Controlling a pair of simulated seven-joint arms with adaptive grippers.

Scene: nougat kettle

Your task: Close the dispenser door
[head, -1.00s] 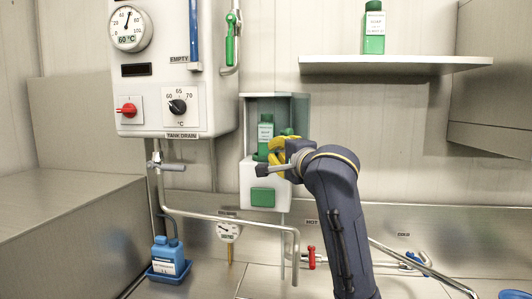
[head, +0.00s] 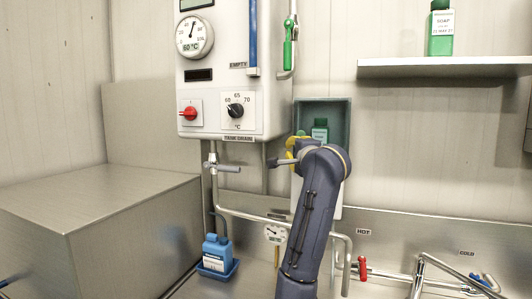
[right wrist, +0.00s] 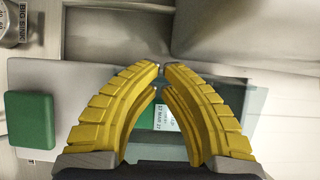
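The dispenser (head: 342,112) is a grey-green wall box, open at the front, with a white lower part. A green bottle (head: 320,130) stands inside; its label (right wrist: 165,117) shows behind my fingers in the right wrist view. The dispenser's green button (right wrist: 30,120) is at the left there. I cannot clearly make out the door panel. My right gripper (head: 291,149) is in front of the dispenser's left side, and my arm hides much of its lower part. In the right wrist view its yellow fingertips (right wrist: 161,68) meet, with nothing visible held. My left gripper is not in view.
A white control box (head: 236,70) hangs left of the dispenser. A shelf (head: 440,68) with a soap bottle (head: 441,30) is at the upper right. A bent pipe (head: 250,215), a blue container (head: 216,252) and a red-handled tap (head: 362,268) lie below.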

